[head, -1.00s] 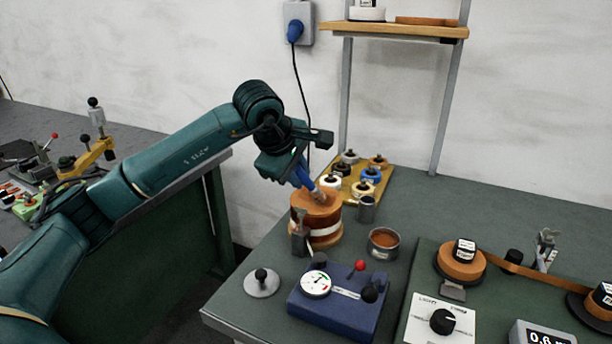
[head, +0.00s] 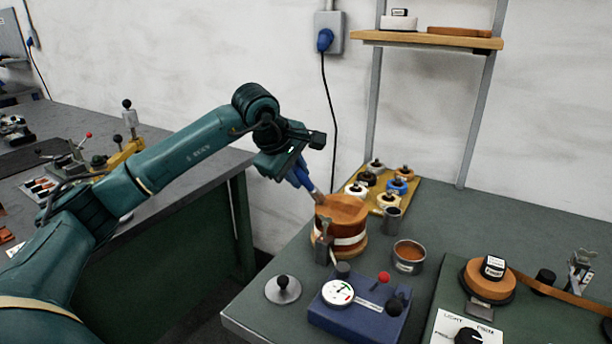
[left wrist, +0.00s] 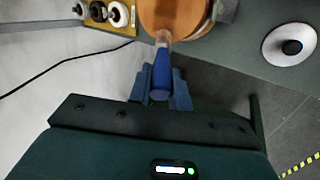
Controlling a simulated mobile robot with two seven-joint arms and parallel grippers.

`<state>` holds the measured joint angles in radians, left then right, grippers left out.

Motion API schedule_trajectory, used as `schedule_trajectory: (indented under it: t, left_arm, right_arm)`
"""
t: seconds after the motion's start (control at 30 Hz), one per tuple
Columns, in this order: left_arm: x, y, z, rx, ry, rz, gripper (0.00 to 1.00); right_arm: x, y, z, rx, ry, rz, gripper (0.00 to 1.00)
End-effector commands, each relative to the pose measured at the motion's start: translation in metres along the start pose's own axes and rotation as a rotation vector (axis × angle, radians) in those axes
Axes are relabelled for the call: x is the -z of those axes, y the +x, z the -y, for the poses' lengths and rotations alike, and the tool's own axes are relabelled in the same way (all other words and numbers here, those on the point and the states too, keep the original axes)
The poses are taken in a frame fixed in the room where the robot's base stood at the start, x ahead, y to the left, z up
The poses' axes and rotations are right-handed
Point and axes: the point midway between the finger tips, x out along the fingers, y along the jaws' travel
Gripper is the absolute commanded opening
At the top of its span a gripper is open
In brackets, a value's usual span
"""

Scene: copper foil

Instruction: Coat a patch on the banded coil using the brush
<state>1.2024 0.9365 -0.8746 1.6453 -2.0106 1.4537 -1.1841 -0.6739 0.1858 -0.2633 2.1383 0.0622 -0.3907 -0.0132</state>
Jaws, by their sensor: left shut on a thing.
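The banded coil (head: 342,207), orange-brown with a white band around its side, stands upright on the bench. My left gripper (head: 299,172) is above and left of it, shut on the blue handle of the brush (head: 302,177). The brush tilts down, with its tip at the coil's left upper edge; I cannot tell whether it touches. The left wrist view shows the brush (left wrist: 162,70) between the fingers (left wrist: 160,92) and its tip at the rim of the coil (left wrist: 172,14). No coated patch can be made out. My right gripper is not in view.
A tin of brown liquid (head: 409,255) and a grey cup (head: 392,221) stand right of the coil. A clamp (head: 324,245) touches its front. A blue gauge box (head: 362,312), a grey knobbed disc (head: 283,289) and a board of small spools (head: 412,188) surround it.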

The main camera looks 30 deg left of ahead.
Motion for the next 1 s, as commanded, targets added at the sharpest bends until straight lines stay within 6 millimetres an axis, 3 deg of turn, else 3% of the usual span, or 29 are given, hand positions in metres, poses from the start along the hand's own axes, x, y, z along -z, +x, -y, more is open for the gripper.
schedule_trajectory:
  t: [0.43, 0.8, 1.0]
  left_arm:
    - [-0.002, -0.007, 0.013, 0.003, 0.001, 0.001, 0.0]
    - [-0.03, -0.006, 0.008, 0.003, 0.003, 0.002, 0.0]
    - [-0.035, -0.005, 0.008, 0.002, 0.002, 0.0, 0.0]
  right_arm:
    - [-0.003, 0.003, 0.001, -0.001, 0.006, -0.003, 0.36]
    - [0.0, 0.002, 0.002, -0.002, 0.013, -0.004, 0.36]
    - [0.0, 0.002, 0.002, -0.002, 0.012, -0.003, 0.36]
